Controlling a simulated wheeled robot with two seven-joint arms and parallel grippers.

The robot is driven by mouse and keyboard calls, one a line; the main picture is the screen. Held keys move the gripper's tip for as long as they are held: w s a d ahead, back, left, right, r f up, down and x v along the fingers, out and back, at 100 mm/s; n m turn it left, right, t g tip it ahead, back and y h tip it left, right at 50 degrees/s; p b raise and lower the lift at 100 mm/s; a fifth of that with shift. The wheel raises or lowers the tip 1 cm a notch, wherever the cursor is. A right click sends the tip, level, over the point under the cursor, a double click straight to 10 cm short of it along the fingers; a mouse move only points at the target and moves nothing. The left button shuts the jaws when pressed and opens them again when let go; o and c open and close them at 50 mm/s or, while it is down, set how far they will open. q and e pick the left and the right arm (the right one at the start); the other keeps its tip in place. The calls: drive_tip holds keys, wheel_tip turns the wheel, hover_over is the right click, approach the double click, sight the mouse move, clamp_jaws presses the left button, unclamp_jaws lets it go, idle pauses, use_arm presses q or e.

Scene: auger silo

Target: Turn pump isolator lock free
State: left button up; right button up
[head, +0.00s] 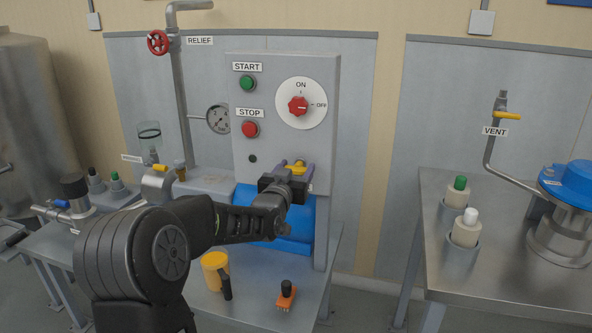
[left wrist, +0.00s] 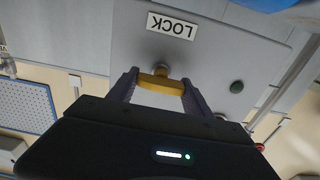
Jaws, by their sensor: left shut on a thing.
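The yellow lock handle (head: 297,169) sits low on the right part of the grey control panel (head: 285,217). In the left wrist view the lock handle (left wrist: 160,84) lies crosswise between my finger pads, on a short brass stem, next to an upside-down LOCK label (left wrist: 172,25). My left gripper (head: 293,166) is shut on this handle; it also shows in the left wrist view (left wrist: 160,88). The red isolator knob (head: 298,106) is on a white ON/OFF dial above it. I cannot tell exactly where the knob points. My right gripper is not in view.
Green START (head: 247,83) and red STOP (head: 250,129) buttons are left of the dial. A blue pump housing (head: 300,228) is below the panel. Another bench (head: 480,300) is at right.

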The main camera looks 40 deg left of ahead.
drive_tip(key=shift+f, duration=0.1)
use_arm(q)
drive_tip(key=shift+f+n+b, duration=0.2)
drive_tip(key=shift+n+b, duration=0.5)
drive_tip(key=shift+b, duration=0.5)
drive_tip(key=n+b, duration=0.2)
drive_tip(key=b, duration=0.2)
drive_tip(key=n+b, duration=0.3)
drive_tip(key=b, duration=0.1)
drive_tip(key=shift+a+f+n, duration=0.1)
drive_tip(key=shift+f+n, duration=0.1)
drive_tip(key=shift+n, duration=0.1)
drive_tip(key=n+b, duration=0.5)
drive_tip(key=b, duration=0.1)
drive_tip(key=shift+n, duration=0.3)
drive_tip(key=n+b, duration=0.2)
drive_tip(key=shift+r+n, duration=0.15)
drive_tip(key=shift+n, duration=0.15)
drive_tip(key=shift+n+b, duration=0.5)
drive_tip(key=shift+n, duration=0.9)
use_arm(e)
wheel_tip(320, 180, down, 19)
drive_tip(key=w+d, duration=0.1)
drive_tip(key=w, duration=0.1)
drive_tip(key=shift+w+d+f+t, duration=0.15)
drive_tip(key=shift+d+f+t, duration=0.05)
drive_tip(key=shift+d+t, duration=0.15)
use_arm(q)
drive_tip(key=shift+r, duration=0.1)
